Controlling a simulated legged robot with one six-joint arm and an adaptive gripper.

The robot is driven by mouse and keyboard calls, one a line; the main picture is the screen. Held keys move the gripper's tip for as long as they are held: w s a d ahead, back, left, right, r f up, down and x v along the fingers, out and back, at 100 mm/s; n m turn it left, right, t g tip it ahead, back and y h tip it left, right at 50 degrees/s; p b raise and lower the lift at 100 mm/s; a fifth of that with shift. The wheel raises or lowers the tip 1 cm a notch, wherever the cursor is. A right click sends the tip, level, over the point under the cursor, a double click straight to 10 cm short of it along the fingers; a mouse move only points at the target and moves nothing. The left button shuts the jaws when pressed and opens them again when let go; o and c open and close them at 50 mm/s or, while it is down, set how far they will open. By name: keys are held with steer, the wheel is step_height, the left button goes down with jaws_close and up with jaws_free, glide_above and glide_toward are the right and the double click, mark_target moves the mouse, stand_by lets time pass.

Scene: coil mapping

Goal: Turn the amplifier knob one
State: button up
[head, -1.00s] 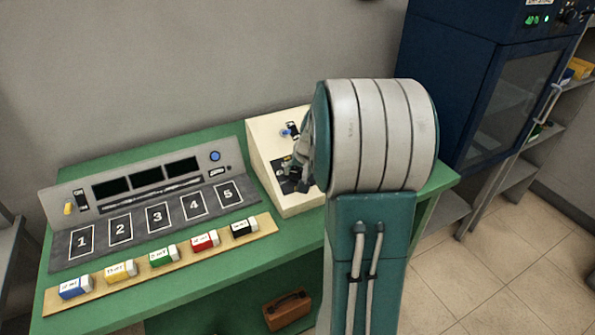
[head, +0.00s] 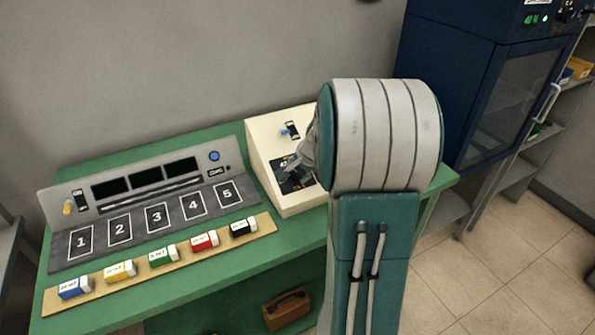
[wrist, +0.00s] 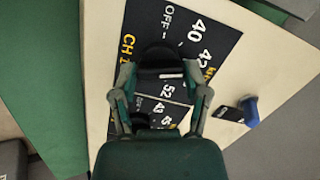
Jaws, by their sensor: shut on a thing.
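The amplifier is a cream sloped box (head: 262,160) at the right end of the green bench. In the wrist view, its panel (wrist: 102,75) carries a black scale plate (wrist: 212,38) marked OFF, 40, 43 and CH 1. A round black knob (wrist: 160,60) sits between my fingertips. My gripper (wrist: 158,74) is shut on this knob, with one finger on each side. In the head view, my gripper (head: 288,166) reaches the sloped face from the right, and my arm hides the box's right part. The knob's pointer cannot be made out.
A blue switch (head: 286,133) sits higher on the amplifier; it also shows in the wrist view (wrist: 250,110). A grey console (head: 150,185) with numbered squares stands left. Several coloured blocks lie on a wooden strip (head: 190,255) in front. A dark blue cabinet (head: 440,90) stands right.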

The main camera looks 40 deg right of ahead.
steer(key=shift+f, duration=0.1)
stand_by(0.4)
steer(key=o, duration=1.2)
steer(key=shift+c, duration=0.2)
steer(key=shift+s+r, duration=0.15)
steer(key=shift+r, duration=0.3)
steer(key=v, duration=1.1)
steer(key=shift+a, duration=0.1)
